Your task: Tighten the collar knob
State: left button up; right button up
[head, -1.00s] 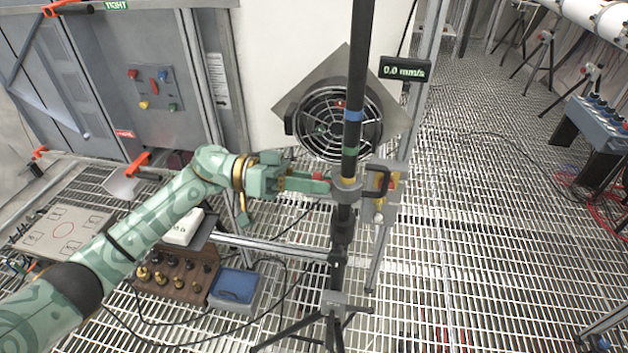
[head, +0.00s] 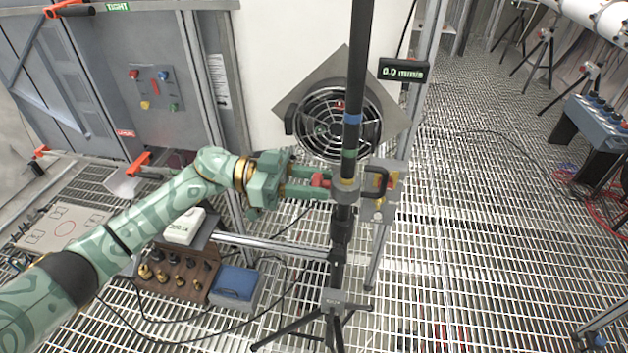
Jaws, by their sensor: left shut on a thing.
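The collar (head: 346,190) is a grey ring around the black upright pole (head: 357,70), which has blue, green and yellow bands. The red collar knob (head: 320,181) sticks out on the collar's left side. My left gripper (head: 318,183) reaches in from the left, its green fingers on either side of the knob and shut on it. The fingers partly hide the knob. My right gripper is not in view.
A round fan (head: 325,122) stands behind the pole. A black handle on a plate (head: 380,182) sits just right of the collar. A tripod (head: 335,300) stands below. A wooden block of brass fittings (head: 172,275) and a blue-lidded box (head: 234,285) lie lower left.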

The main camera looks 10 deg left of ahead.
pick_arm(q)
jog(key=shift+m, duration=0.8)
jog(key=o, duration=1)
jog(key=a+b, duration=0.2)
jog(key=a, duration=1.4)
jog(key=shift+a, duration=0.2)
